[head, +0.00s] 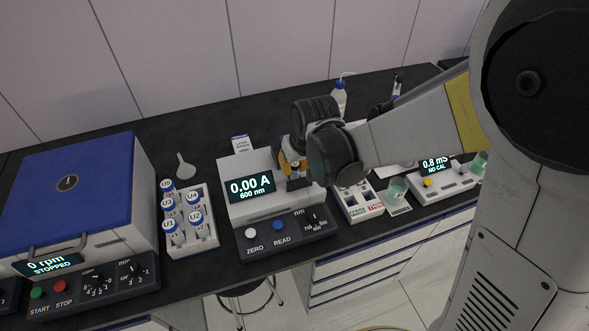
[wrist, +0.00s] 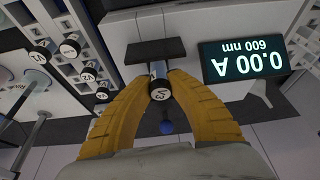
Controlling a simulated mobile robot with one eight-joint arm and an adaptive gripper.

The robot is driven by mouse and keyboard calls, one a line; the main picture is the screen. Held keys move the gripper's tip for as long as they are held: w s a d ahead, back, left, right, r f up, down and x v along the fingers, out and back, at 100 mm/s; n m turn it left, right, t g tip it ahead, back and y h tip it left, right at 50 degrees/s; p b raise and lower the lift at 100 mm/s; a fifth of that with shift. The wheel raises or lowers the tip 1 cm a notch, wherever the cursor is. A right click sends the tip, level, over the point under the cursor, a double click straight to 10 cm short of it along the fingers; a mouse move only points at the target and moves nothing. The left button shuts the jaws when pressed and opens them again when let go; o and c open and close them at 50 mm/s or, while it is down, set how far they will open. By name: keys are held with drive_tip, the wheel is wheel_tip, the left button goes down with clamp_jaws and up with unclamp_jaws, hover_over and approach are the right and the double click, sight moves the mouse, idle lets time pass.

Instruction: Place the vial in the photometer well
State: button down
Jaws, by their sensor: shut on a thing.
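The photometer (head: 262,190) stands mid-bench in the head view, its display reading 0.00 A at 600 nm. Its dark well block (head: 299,184) is at the right of the display; it also shows in the wrist view (wrist: 140,51). My gripper (wrist: 160,82) is shut on a vial (wrist: 159,93) with a dark cap marked V3, between its yellow fingers. The vial points toward the well block, its lower end at the block's edge; I cannot tell whether it is inside the well. In the head view my gripper (head: 291,166) is over the photometer, partly hidden by my wrist.
A vial rack (wrist: 84,22) with several capped vials is beside the photometer. A conductivity meter (head: 440,180) and beakers (head: 396,190) stand at the right. A tube rack (head: 205,240) and blue-lidded centrifuge (head: 75,190) are at the left. A wash bottle (head: 339,98) stands behind.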

sight(295, 174)
drive_tip(key=shift+f+b, duration=0.35)
drive_tip(key=shift+f, duration=1.05)
drive_tip(key=shift+f, duration=0.1)
drive_tip(key=c, duration=1.4)
unclamp_jaws()
drive_tip(key=shift+w, duration=0.1)
drive_tip(key=shift+o, duration=0.2)
drive_tip(key=p+v, duration=0.4)
drive_tip(key=v, duration=0.8)
drive_tip(key=s+d+r+m+t, duration=0.1)
drive_tip(key=s+d+r+m, duration=0.1)
drive_tip(key=s+d+r, duration=0.2)
drive_tip(key=s+d+r+m+t+h, duration=0.1)
drive_tip(key=s+d+r, duration=0.3)
drive_tip(key=s+d, duration=0.5)
drive_tip(key=shift+s+d+r+m+t, duration=0.3)
drive_tip(key=shift+d+m+t, duration=0.1)
drive_tip(key=shift+d+t, duration=0.15)
